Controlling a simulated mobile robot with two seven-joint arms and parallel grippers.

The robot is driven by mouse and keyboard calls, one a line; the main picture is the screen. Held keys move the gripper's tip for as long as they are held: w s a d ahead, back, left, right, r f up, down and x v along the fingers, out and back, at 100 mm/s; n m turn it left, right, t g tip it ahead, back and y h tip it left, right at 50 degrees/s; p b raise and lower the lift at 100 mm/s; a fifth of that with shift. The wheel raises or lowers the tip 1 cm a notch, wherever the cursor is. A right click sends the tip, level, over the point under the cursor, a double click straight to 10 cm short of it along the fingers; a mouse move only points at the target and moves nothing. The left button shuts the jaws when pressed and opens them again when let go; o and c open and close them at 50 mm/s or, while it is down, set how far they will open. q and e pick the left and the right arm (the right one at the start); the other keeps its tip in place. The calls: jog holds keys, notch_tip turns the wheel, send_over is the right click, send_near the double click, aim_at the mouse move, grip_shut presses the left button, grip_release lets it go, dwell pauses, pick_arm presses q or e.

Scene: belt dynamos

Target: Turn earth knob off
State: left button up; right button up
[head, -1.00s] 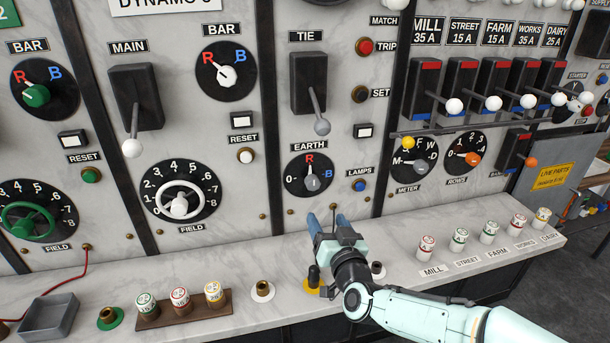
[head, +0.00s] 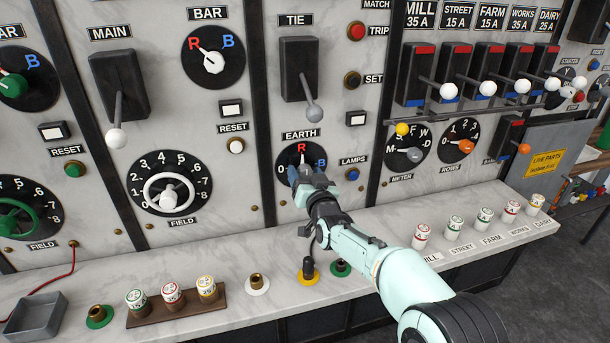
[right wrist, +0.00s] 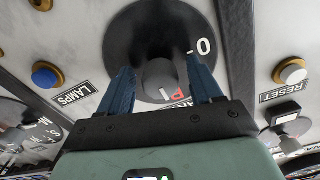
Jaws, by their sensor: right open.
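The EARTH dial (head: 288,160) is a round black plate marked 0, R and B, on the marble panel below the tie lever. Its grey knob (right wrist: 160,78) shows in the right wrist view, with its white mark pointing towards the red R. In the head view my gripper mostly covers the knob. My right gripper (head: 305,175) is open in front of the dial. In the right wrist view its two blue fingers (right wrist: 162,75) stand on either side of the knob, with gaps showing. I cannot tell how deep they reach. My left gripper is not in view.
The tie lever (head: 312,110) hangs above the dial. The blue LAMPS button (head: 352,174) is close to its right, and the white RESET button (head: 236,146) is to its left. A marble ledge (head: 230,315) with sockets and fuses runs below.

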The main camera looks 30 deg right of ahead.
jog(key=shift+w+d, duration=0.1)
jog(key=shift+w, duration=0.35)
jog(key=c, duration=1.1)
jog(key=shift+o, duration=0.2)
jog(key=shift+f, duration=0.1)
